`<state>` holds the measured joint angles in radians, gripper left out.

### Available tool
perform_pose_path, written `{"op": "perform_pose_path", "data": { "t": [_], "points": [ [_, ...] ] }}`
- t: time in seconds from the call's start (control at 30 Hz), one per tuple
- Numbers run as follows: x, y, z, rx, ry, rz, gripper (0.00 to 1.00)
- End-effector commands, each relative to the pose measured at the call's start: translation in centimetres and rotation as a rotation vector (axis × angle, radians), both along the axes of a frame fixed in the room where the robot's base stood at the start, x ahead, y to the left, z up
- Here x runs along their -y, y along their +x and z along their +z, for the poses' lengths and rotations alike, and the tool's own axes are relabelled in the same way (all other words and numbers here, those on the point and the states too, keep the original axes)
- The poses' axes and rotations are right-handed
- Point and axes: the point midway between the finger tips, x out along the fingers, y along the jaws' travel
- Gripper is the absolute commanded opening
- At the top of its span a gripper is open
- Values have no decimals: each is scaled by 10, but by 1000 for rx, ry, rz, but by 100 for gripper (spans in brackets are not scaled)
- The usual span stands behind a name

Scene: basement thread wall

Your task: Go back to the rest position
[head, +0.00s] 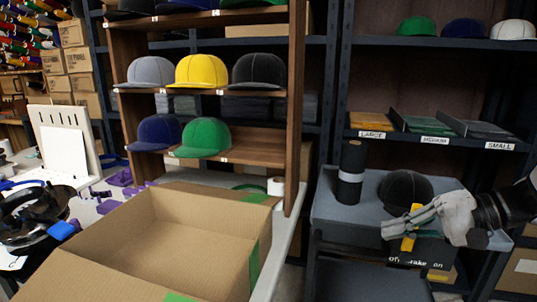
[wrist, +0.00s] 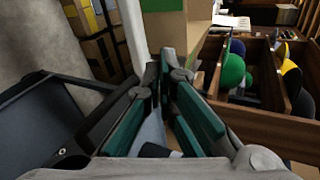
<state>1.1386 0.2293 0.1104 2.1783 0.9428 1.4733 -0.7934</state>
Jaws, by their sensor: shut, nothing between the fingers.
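My gripper (head: 388,229) is at the right in the head view, pointing left above the grey cart (head: 335,205). It is in front of a black cap (head: 405,188) and partly covers it; I cannot tell whether they touch. In the wrist view my gripper (wrist: 165,65) has its teal-padded fingers drawn together at the tips, with nothing held between them. A yellow piece shows beside the fingers in the head view, and I cannot tell what it belongs to.
An open cardboard box (head: 160,235) stands on the table at front left. A wooden shelf with caps, including a yellow cap (head: 202,71) and a green cap (head: 203,138), stands behind it. A black cylinder (head: 351,172) stands on the cart. Labelled trays (head: 425,124) are on the rack above.

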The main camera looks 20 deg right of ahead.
Motion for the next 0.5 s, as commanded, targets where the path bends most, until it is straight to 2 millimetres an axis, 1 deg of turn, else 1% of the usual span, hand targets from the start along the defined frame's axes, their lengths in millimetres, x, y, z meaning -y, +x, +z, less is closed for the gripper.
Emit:
{"op": "perform_pose_path", "data": {
  "t": [0.03, 0.07, 0.1, 0.17, 0.2, 0.27, 0.33, 0.4, 0.5],
  "points": [
    [-30, -5, 6, -42, -45, 78, 0],
    [-45, -9, 8, -71, -69, 118, 0],
    [-64, -17, 10, -107, -103, 171, 0],
    [-90, -30, 12, -158, -161, 243, 0],
    [-106, -39, 14, -189, -203, 288, 0],
    [-126, -56, 15, -232, -270, 350, 0],
    [-146, -76, 15, -273, -354, 416, 0],
    [-162, -98, 15, -306, -445, 475, 0],
    [-176, -127, 14, -334, -579, 540, 0]
  ]
}}
